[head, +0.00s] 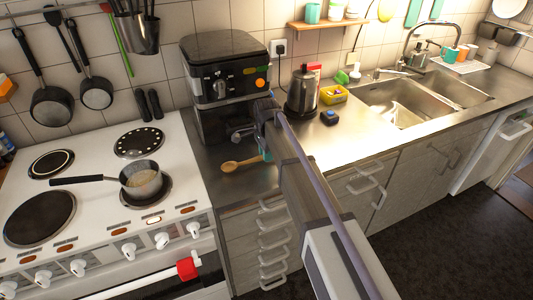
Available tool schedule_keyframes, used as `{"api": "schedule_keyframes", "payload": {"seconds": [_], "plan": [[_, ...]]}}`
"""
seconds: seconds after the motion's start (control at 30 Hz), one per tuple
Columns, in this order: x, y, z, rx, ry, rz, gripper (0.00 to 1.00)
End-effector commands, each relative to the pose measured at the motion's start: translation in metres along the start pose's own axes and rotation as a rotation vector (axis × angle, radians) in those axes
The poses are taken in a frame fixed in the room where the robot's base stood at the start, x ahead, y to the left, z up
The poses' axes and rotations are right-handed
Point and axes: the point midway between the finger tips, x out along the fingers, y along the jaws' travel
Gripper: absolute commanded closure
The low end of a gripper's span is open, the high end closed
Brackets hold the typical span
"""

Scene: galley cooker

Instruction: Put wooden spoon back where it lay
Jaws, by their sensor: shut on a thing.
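The wooden spoon (231,166) is in the head view, at the counter in front of the black coffee machine and right of the cooker. Its bowl points left, and its handle runs right behind my arm. My gripper (264,153) is at the handle end, mostly hidden by my own arm, and is shut on the spoon. The spoon looks level and low over the steel counter (209,156). I cannot tell whether it touches the counter.
The coffee machine (223,65) stands right behind the spoon. A pan (142,182) with contents sits on the white cooker (95,215), its handle pointing left. A kettle (302,92), a yellow box (334,94) and the sink (396,101) are to the right. Counter between kettle and sink is mostly clear.

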Motion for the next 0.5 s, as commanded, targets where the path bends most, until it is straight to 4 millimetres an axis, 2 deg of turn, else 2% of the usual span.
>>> {"api": "schedule_keyframes", "payload": {"seconds": [0.5], "plan": [[0.0071, 0.0001, 0.0000, 0.000, 0.000, 0.000, 1.00]]}}
